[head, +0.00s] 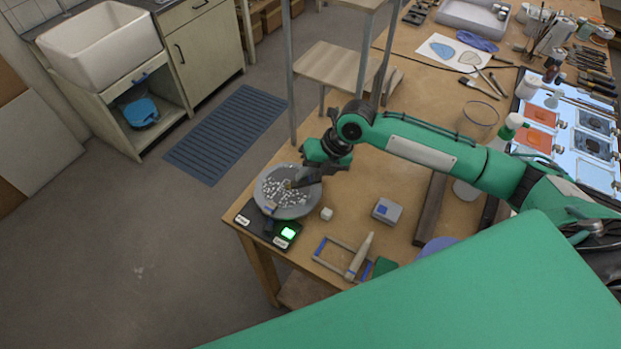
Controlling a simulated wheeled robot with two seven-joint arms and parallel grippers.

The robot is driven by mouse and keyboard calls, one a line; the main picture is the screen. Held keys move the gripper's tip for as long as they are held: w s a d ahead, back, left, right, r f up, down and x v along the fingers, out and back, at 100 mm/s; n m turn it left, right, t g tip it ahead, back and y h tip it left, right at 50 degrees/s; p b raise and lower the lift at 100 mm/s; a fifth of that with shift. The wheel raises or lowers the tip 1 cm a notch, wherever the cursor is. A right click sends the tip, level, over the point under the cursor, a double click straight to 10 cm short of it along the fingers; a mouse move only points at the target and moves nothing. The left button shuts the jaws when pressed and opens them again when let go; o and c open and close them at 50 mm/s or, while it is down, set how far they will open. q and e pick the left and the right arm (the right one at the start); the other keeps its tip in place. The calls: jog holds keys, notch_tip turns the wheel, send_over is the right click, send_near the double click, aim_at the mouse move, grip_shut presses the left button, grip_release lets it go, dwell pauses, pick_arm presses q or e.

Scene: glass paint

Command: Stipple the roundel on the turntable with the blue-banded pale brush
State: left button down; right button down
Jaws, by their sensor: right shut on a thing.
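The turntable (306,211) stands at the table's near left corner, and the roundel (275,190) on it is a grey disc scattered with white specks. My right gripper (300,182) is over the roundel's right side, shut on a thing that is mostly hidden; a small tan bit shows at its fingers. I take it for the blue-banded pale brush, but its band and tip are not clear. Whether it touches the roundel I cannot tell. My left gripper is not in view.
A black unit with a lit green display (288,233) is at the turntable's front. A small white cube (326,214), a grey block with a blue square (387,211) and a blue-ended frame (333,262) with a pale tapered tool (359,256) lie to the right.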

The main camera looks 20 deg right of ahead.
jog(key=w+b, duration=0.2)
jog(key=w, duration=0.6)
jog(key=shift+w+d+b, duration=0.15)
jog(key=shift+d+b, duration=0.15)
jog(key=shift+d, duration=0.15)
jog(key=shift+f, duration=0.1)
jog(key=shift+f+b, duration=0.65)
jog(key=shift+f, duration=0.1)
jog(key=shift+f+b, duration=0.3)
dwell(0.5)
dwell(0.4)
notch_tip(320, 180, up, 2)
jog(key=shift+r+p, duration=0.15)
jog(key=shift+p, duration=0.5)
